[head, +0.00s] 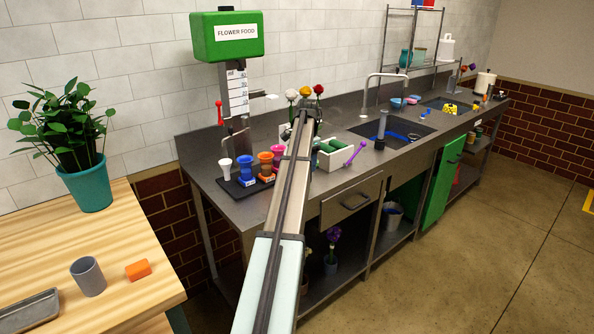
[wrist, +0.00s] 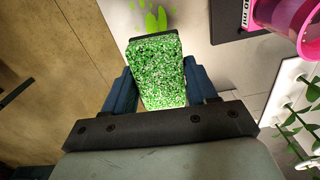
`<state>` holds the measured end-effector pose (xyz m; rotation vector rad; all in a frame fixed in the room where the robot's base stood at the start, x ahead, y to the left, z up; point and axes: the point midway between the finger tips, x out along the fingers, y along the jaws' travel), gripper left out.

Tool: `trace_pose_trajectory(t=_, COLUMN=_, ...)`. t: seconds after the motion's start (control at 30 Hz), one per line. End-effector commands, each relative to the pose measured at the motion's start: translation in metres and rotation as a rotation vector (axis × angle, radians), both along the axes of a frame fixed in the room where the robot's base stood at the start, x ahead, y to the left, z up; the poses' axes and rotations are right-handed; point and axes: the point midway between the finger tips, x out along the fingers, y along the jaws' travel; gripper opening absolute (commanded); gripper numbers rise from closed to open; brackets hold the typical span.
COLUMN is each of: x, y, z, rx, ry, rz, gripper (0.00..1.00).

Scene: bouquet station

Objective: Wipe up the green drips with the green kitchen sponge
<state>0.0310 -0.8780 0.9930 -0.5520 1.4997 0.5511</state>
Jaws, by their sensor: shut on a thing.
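In the wrist view my gripper (wrist: 158,82) is shut on the green kitchen sponge (wrist: 158,72), a speckled green block with a dark strip along its far end. A blue finger sits on each side of it. Bright green drips (wrist: 156,18) lie on the worktop just beyond the sponge's far end; part of them may be hidden by it. I cannot tell whether the sponge touches the worktop. In the head view my arm hides the gripper, the sponge and the drips.
In the wrist view a pink vessel (wrist: 289,18) stands close at the upper right, and the floor (wrist: 60,70) shows past the counter edge at left. In the head view colored cups (head: 246,171) stand left of my arm, and a white caddy (head: 334,157) is right of it.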

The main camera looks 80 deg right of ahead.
Motion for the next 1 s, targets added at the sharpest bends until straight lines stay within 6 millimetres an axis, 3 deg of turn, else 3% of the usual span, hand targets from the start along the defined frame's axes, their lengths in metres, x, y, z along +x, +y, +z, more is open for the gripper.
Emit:
trace_pose_trajectory(t=0.37, x=0.000, y=-0.002, z=-0.010, rx=0.001, ry=0.000, rz=0.081, gripper=0.33)
trace_pose_trajectory(t=1.0, x=0.000, y=-0.002, z=-0.067, rx=0.001, ry=0.000, rz=0.080, gripper=0.33)
